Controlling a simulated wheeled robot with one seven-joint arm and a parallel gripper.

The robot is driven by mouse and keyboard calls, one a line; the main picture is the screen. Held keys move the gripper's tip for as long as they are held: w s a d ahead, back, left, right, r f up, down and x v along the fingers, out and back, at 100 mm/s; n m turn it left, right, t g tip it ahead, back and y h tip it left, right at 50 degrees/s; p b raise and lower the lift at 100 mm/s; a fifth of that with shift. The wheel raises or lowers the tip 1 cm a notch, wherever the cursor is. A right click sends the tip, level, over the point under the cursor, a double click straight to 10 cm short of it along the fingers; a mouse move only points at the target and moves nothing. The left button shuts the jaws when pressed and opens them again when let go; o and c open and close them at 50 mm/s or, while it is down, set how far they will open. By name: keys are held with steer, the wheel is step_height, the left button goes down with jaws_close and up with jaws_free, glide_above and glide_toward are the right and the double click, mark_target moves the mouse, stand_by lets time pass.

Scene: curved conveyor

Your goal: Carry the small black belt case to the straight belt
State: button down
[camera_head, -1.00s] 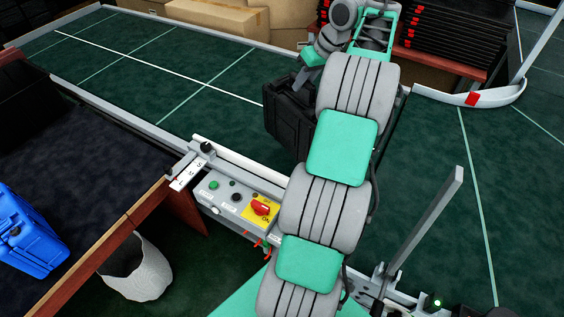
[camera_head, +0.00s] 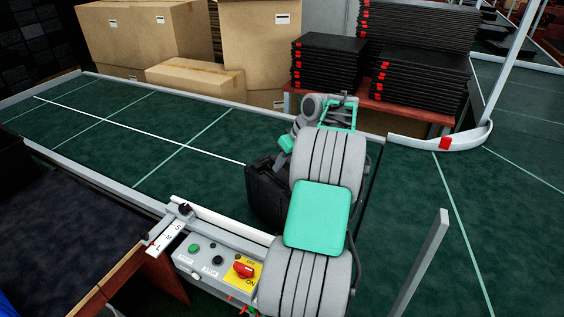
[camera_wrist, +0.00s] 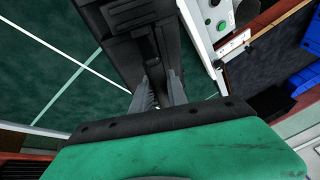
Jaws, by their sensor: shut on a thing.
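The small black case (camera_head: 264,190) is partly hidden behind my arm in the head view, at or just above the green belt near the control panel. In the wrist view the black case (camera_wrist: 135,40) fills the top middle, and my gripper (camera_wrist: 160,88) is shut on it. The straight belt (camera_head: 110,125), dark green with white and pale green lines, runs to the left in the head view. The fingertips are hidden in the head view. I cannot tell whether the case touches the belt.
A control panel (camera_head: 215,262) with a red switch stands at the belt's near edge. Cardboard boxes (camera_head: 150,40) and stacked black trays (camera_head: 330,62) stand behind the belt. A curved white guide rail (camera_head: 440,143) and a grey post (camera_head: 420,262) are at right. The left belt surface is clear.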

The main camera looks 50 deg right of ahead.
steer(key=c, duration=1.7)
jaws_free()
steer(key=shift+f, duration=0.15)
steer(key=shift+c, duration=0.2)
steer(key=o, duration=0.4)
steer(key=shift+o, duration=0.2)
